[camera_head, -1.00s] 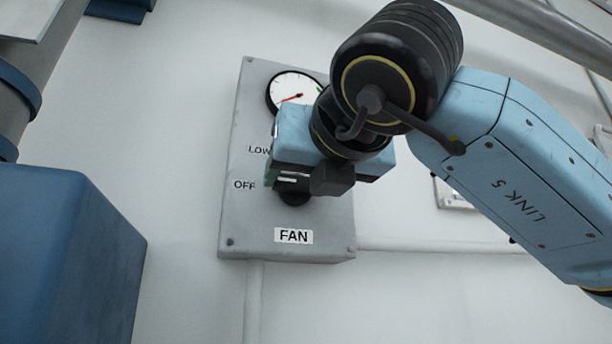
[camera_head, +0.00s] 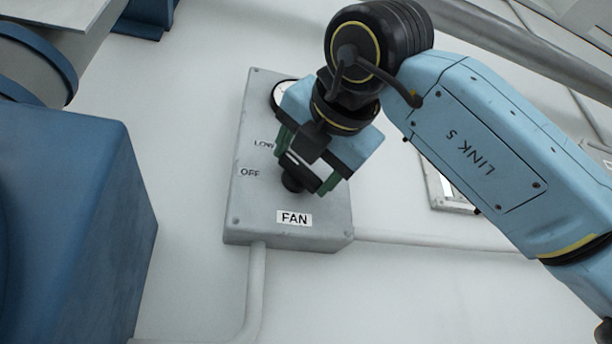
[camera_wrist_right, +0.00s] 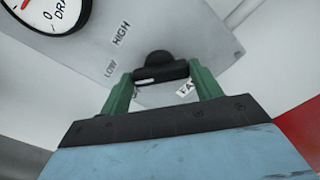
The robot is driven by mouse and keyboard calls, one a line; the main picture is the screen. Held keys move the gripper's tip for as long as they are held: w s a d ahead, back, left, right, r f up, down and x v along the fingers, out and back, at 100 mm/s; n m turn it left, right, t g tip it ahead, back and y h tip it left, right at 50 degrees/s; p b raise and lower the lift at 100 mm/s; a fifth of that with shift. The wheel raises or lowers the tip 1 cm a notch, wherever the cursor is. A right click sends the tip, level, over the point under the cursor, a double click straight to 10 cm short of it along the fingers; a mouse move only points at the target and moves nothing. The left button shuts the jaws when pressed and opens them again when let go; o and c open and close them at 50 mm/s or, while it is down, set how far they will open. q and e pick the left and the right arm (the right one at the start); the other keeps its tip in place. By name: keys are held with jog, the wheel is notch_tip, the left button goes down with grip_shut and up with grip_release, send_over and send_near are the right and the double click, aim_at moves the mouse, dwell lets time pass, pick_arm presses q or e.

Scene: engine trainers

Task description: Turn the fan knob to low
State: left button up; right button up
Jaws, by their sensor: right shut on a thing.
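The grey fan control box (camera_head: 252,215) is on the white wall, with LOW and OFF labels to the left of its black knob (camera_head: 291,184). In the right wrist view the knob (camera_wrist_right: 160,66) is between my right gripper's green fingers (camera_wrist_right: 163,80), which are shut on it. A white mark on the knob's left end points left, roughly toward LOW; its exact alignment is hard to tell. In the head view my right gripper (camera_head: 305,164) partly covers the knob and the upper panel. HIGH (camera_wrist_right: 121,33) shows only in the wrist view. My left gripper is not in view.
A round gauge (camera_wrist_right: 45,10) sits above the labels, mostly covered in the head view. A large blue block (camera_head: 75,200) stands at the left. A conduit (camera_head: 256,290) runs down from the box. Another wall plate (camera_head: 446,190) is to the right, partly behind my arm.

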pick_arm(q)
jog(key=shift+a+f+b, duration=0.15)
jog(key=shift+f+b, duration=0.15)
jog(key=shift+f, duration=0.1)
pick_arm(e)
jog(key=shift+m, duration=0.5)
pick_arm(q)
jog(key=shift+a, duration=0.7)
pick_arm(e)
jog(key=shift+r, duration=0.1)
jog(key=o, duration=0.9)
jog(key=shift+o, duration=0.4)
jog(key=shift+s+d, duration=0.2)
jog(key=shift+s, duration=0.2)
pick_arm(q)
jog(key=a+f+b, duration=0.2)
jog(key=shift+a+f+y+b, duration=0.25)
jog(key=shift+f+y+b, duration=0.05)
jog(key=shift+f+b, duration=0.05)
pick_arm(e)
jog(key=v, duration=1.2)
jog(key=shift+s, duration=0.3)
